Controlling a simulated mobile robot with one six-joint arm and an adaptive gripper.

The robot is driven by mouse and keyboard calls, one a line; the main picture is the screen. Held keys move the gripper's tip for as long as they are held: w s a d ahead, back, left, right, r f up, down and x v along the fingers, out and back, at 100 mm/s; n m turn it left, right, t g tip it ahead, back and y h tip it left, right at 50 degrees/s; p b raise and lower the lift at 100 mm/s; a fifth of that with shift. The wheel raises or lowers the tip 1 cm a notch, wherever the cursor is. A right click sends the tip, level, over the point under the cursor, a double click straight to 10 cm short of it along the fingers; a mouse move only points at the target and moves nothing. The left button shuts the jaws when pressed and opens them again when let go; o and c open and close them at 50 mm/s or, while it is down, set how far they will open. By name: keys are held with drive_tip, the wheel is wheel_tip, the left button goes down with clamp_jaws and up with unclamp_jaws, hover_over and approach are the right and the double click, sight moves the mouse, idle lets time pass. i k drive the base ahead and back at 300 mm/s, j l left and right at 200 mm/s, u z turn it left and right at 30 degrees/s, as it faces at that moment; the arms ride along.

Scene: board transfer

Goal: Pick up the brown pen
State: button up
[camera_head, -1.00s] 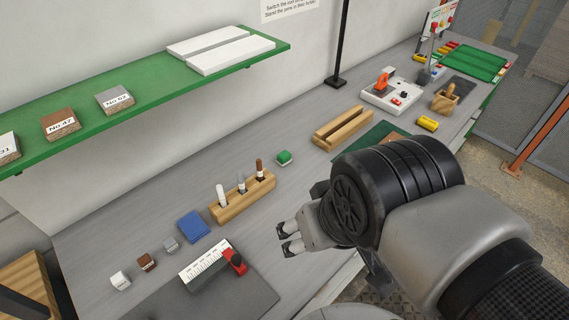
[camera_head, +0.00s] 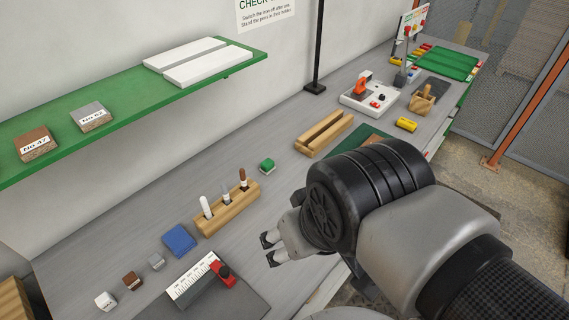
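The brown pen (camera_head: 242,176) stands upright in the right-hand hole of a wooden pen holder (camera_head: 230,213) on the grey bench. A white pen (camera_head: 205,204) and a grey pen (camera_head: 225,192) stand in the same holder to its left. The lower part of the brown pen is hidden in the holder. My gripper (camera_head: 268,249) is in front of the holder, to the right of and nearer than the pens. Its two fingers are apart with nothing between them.
A blue block (camera_head: 180,240), a green block (camera_head: 267,165) and a slotted wooden block (camera_head: 325,134) are near the holder. A white ruler-like piece with a red clamp (camera_head: 222,273) lies in front. A green shelf (camera_head: 130,98) overhangs the bench at the back left.

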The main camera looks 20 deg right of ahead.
sight(242, 172)
drive_tip(key=i+l, duration=0.1)
drive_tip(key=l, duration=0.3)
drive_tip(key=i+l+u, duration=0.15)
drive_tip(key=l, duration=0.65)
drive_tip(key=i+l+u, duration=0.1)
drive_tip(key=l, duration=0.35)
drive_tip(key=u, duration=1.3)
drive_tip(key=i+l, duration=0.05)
